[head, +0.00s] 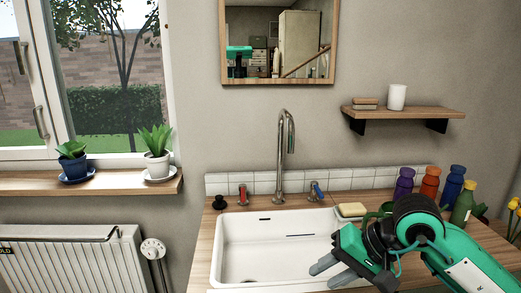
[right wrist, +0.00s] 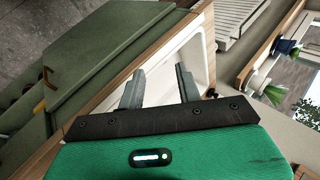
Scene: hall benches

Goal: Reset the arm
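My right gripper (head: 328,273) comes in from the right in the head view and hangs over the right part of the white sink (head: 262,240). In the right wrist view its two grey fingers (right wrist: 158,88) stand apart with nothing between them, above the sink's edge (right wrist: 203,72). The gripper is open and empty. My green right arm covers the right end of the counter. My left gripper is in neither view.
A tap (head: 284,150) rises behind the sink. A sponge (head: 351,210) lies at the sink's back right. Several bottles, including a red one (head: 430,182), stand on the counter beside my arm. A shelf (head: 405,112) is above. Two potted plants (head: 156,152) stand on the windowsill.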

